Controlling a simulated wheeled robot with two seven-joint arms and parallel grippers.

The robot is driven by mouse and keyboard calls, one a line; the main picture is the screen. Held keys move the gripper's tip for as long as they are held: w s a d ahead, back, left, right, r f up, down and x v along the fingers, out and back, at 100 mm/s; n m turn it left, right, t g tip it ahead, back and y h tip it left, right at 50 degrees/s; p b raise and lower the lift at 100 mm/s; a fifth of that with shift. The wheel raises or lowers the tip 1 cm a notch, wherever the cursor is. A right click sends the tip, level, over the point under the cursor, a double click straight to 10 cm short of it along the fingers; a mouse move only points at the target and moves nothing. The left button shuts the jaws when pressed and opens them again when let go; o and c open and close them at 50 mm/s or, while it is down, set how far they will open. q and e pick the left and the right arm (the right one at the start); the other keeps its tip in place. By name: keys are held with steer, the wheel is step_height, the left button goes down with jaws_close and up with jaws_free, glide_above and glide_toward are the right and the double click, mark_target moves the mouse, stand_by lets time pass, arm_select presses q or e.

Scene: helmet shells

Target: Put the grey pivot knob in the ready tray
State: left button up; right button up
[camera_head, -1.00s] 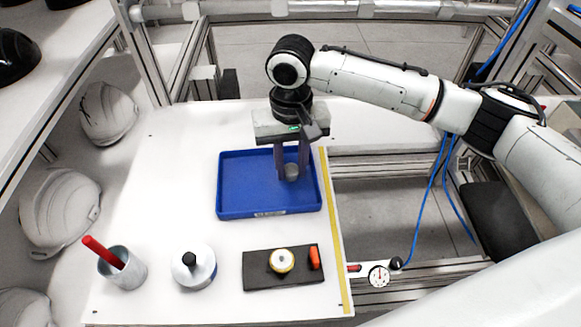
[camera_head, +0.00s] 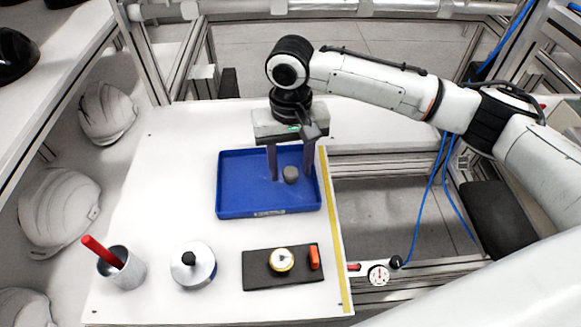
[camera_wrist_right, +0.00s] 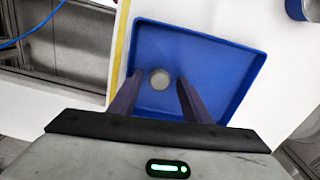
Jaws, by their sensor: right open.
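The grey pivot knob (camera_head: 290,175) sits inside the blue ready tray (camera_head: 236,200), toward its right side. My right gripper (camera_head: 290,177) is over the tray with its fingers open, one on each side of the knob and apart from it. In the right wrist view, the knob (camera_wrist_right: 159,79) stands on the tray floor (camera_wrist_right: 205,75), between and just beyond the open fingertips (camera_wrist_right: 157,88). My left gripper is in neither view.
A dark mat (camera_head: 262,273) with a yellow-rimmed dial and an orange piece lies in front of the tray. A metal weight-like part (camera_head: 194,270) and a cup (camera_head: 125,272) with a red stick stand left. White helmets (camera_head: 58,210) line the left side.

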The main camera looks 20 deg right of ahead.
mark_target(290, 171)
step_height(290, 171, up, 11)
steer(key=shift+r, duration=0.2)
